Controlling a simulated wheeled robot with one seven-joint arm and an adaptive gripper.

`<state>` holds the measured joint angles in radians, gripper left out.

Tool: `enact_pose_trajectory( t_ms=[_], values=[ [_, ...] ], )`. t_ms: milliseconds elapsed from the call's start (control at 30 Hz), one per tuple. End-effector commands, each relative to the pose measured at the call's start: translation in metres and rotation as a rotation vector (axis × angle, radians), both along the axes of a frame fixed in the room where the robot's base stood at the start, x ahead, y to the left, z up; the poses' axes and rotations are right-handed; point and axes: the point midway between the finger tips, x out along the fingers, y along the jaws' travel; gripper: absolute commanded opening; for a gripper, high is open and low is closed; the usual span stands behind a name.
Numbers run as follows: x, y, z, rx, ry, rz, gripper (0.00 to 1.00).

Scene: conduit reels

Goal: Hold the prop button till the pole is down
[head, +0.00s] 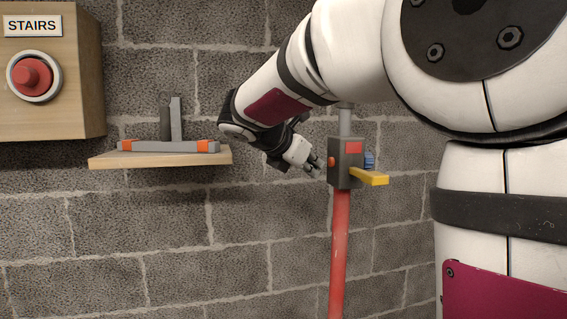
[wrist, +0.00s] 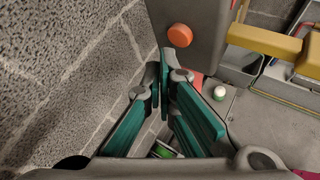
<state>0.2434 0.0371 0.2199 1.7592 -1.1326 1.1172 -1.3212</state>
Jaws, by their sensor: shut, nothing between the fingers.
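The prop is an upright pole with a red lower tube (head: 339,255), a dark grey head (head: 347,160) and a thin grey rod (head: 345,120) above it. A round orange-red button (head: 332,162) sits on the head's left side, and it shows in the wrist view (wrist: 180,35) at the top centre. A yellow lever (head: 369,177) sticks out to the right of the head. My gripper (head: 313,169) is shut and empty, just left of the button. In the wrist view the closed fingertips (wrist: 166,65) are just below the button, with a small gap in the picture.
A wooden box labelled STAIRS (head: 80,70) with a large red button (head: 32,76) is on the left wall. A wooden shelf (head: 105,160) below holds a grey and orange tool (head: 170,145). Block wall lies behind; the wrist view shows a grey surface with a white ball (wrist: 220,92).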

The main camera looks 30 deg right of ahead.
Motion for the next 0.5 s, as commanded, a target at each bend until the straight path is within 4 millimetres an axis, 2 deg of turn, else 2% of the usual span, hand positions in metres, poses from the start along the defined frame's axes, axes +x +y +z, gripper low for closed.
enact_pose_trajectory(
  t_ms=[267,500],
  values=[
    [0.0,0.001,0.0,0.0,0.0,0.0,0.0],
    [0.006,0.018,-0.001,0.001,0.0,0.002,0.0]
  ],
)
